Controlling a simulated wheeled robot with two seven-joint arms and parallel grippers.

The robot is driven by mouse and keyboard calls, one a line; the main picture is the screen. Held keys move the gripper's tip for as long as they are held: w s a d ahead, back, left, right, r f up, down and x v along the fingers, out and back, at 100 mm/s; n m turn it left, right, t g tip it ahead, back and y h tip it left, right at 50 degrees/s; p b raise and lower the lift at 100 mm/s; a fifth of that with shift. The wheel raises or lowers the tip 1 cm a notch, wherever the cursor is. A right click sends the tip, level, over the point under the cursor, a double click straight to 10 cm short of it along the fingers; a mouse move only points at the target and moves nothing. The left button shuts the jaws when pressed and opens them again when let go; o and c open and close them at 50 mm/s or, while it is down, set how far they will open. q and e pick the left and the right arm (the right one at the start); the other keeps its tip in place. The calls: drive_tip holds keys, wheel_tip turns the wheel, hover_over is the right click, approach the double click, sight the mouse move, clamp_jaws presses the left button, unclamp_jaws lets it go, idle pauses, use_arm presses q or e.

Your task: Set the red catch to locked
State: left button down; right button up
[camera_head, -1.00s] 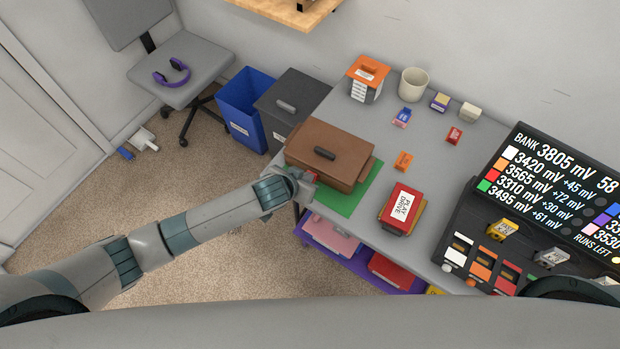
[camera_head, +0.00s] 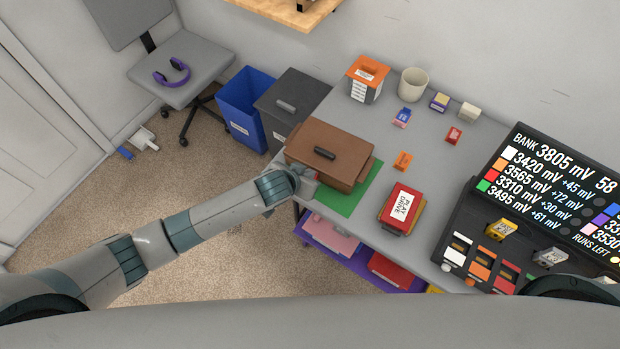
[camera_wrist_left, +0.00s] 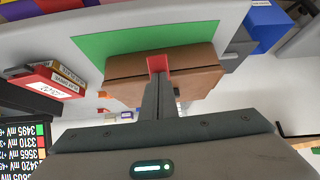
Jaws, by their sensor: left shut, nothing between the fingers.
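The brown case (camera_head: 325,153) with a dark handle lies on a green mat (camera_head: 352,197) at the table's left end. In the left wrist view, the red catch (camera_wrist_left: 158,63) shows on the front of the brown case (camera_wrist_left: 125,68). My left gripper (camera_head: 308,184) is at the case's front left side in the head view. In the wrist view its fingers (camera_wrist_left: 159,82) are shut and empty, with their tips at or just short of the catch; I cannot tell whether they touch. The catch is hidden in the head view. My right gripper is out of view.
A red box labelled "PLAY DRIVE" (camera_head: 402,206) lies right of the mat. A bank panel with a display (camera_head: 550,190) stands at the right. A grey bin (camera_head: 290,105) and a blue bin (camera_head: 243,108) stand beyond the table's left end.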

use_arm(q)
drive_tip(key=shift+w+d+r, duration=0.15)
drive_tip(key=shift+w+d, duration=0.3)
drive_tip(key=shift+w, duration=0.2)
idle(1.0)
drive_tip(key=shift+w+d+f, duration=0.2)
drive_tip(key=shift+f, duration=0.1)
idle(0.9)
drive_tip(key=shift+w+d+f, duration=0.1)
drive_tip(key=shift+w+d, duration=0.2)
idle(0.4)
drive_tip(key=shift+w+d+r, duration=0.1)
drive_tip(key=shift+w+r, duration=0.1)
drive_tip(key=shift+r, duration=0.25)
drive_tip(key=shift+w+d+r, duration=0.1)
drive_tip(key=shift+w+r, duration=0.1)
drive_tip(key=shift+r, duration=0.2)
drive_tip(key=shift+w+r, duration=0.15)
drive_tip(key=shift+r, duration=2.3)
drive_tip(key=shift+r, duration=0.1)
wheel_tip(320, 180, up, 5)
hover_over(318, 167)
drive_tip(key=a, duration=0.1)
drive_tip(key=shift+s, duration=0.45)
